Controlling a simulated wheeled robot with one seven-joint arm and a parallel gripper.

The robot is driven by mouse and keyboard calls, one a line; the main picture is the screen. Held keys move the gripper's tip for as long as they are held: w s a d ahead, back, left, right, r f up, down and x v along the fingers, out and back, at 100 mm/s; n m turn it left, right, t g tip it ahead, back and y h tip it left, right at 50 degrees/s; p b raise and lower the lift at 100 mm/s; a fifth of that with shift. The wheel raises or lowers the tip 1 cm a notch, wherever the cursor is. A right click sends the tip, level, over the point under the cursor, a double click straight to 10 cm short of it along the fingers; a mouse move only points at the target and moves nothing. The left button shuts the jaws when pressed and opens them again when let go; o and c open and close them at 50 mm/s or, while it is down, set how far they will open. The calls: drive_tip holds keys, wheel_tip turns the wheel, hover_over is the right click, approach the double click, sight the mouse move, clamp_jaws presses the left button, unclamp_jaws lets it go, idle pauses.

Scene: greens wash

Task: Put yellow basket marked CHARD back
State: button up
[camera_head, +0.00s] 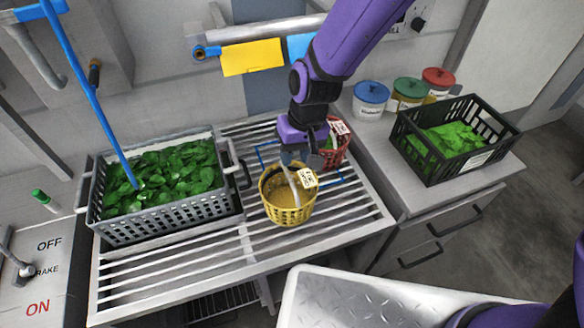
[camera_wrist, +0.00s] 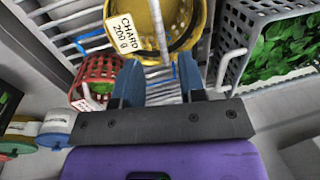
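The yellow basket (camera_head: 283,212) stands upright on the slatted drain rack, with a raised pale handle and a white tag. It looks empty. In the wrist view, the basket (camera_wrist: 188,12) lies beyond the fingertips and its tag (camera_wrist: 124,33) reads CHARD 200 g. My gripper (camera_head: 300,163) is just above the basket, pointing down. In the wrist view, my gripper (camera_wrist: 160,75) has its two fingers apart, with the handle (camera_wrist: 160,35) reaching toward the gap between them. Whether a finger touches the handle is not clear. Blue corner marks (camera_head: 330,184) show on the rack beside the basket.
A red basket (camera_head: 340,140) stands close behind my gripper. A grey crate of leaves (camera_head: 165,225) is at left, with a blue hose dipping in. A black crate (camera_head: 428,168) and lidded tubs (camera_head: 370,98) sit at right. The rack's front (camera_head: 270,240) is clear.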

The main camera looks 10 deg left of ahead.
drive_tip(key=r, duration=0.3)
drive_tip(key=shift+w+d+r, duration=0.15)
drive_tip(key=shift+d+r, duration=0.15)
drive_tip(key=shift+r, duration=0.1)
drive_tip(key=w+d+r+m+t, duration=0.2)
drive_tip(key=d+r+m+t, duration=0.1)
drive_tip(key=d+r, duration=1.7)
drive_tip(key=s+d+r+m+t+h, duration=0.1)
drive_tip(key=s+d+r, duration=0.2)
drive_tip(key=s+d, duration=0.4)
drive_tip(key=s+d+r+m+t+h, duration=0.1)
drive_tip(key=s+d+r+m+t, duration=0.1)
drive_tip(key=s+d, duration=0.5)
drive_tip(key=d+r, duration=0.1)
drive_tip(key=d, duration=0.3)
drive_tip(key=shift+s+d+r, duration=0.15)
drive_tip(key=shift+s, duration=0.1)
